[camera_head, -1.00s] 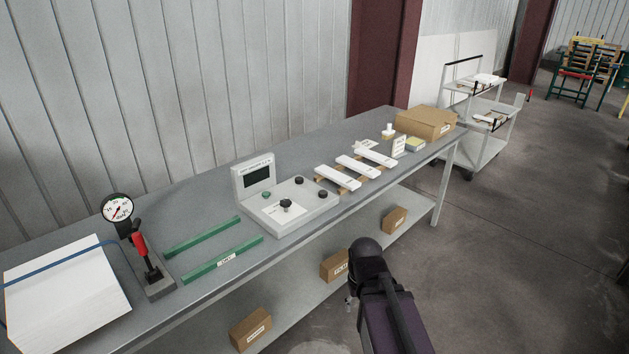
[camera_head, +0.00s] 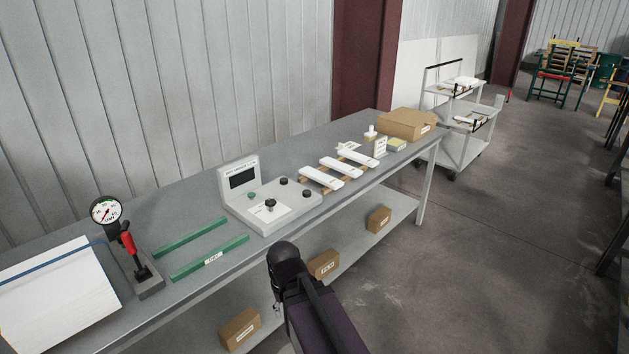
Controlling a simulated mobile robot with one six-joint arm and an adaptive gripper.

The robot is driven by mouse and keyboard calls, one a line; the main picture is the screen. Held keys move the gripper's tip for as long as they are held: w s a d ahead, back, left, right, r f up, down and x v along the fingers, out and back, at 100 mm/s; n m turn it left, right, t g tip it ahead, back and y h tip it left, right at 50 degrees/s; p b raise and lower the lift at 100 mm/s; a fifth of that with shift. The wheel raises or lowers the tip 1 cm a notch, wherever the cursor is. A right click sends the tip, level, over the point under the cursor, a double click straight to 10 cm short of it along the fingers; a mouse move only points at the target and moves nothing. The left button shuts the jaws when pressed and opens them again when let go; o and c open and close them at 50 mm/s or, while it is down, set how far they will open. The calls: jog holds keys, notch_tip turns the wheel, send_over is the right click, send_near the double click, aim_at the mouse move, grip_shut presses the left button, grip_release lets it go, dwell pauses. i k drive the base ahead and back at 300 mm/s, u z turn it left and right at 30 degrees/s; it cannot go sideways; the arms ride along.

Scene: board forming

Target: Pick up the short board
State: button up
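Three white boards lie side by side on wooden strips on the grey workbench (camera_head: 190,271): a near one (camera_head: 322,178), a middle one (camera_head: 341,168) and a far one (camera_head: 358,158). They look close in length, and I cannot tell which is the short board. My dark arm reaches up from the bottom middle, in front of the bench's front edge and apart from the boards. My gripper's fingers cannot be made out.
A grey control box (camera_head: 271,206) stands left of the boards. Green rails (camera_head: 210,258), a dial gauge (camera_head: 106,213) and a white sheet stack (camera_head: 62,292) are further left. A cardboard box (camera_head: 408,124) is at the far end. A white cart (camera_head: 461,151) stands beyond.

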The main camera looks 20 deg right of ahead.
aim_at(324, 178)
jog(key=z, duration=0.05)
jog(key=i, duration=1)
jog(key=u, duration=0.05)
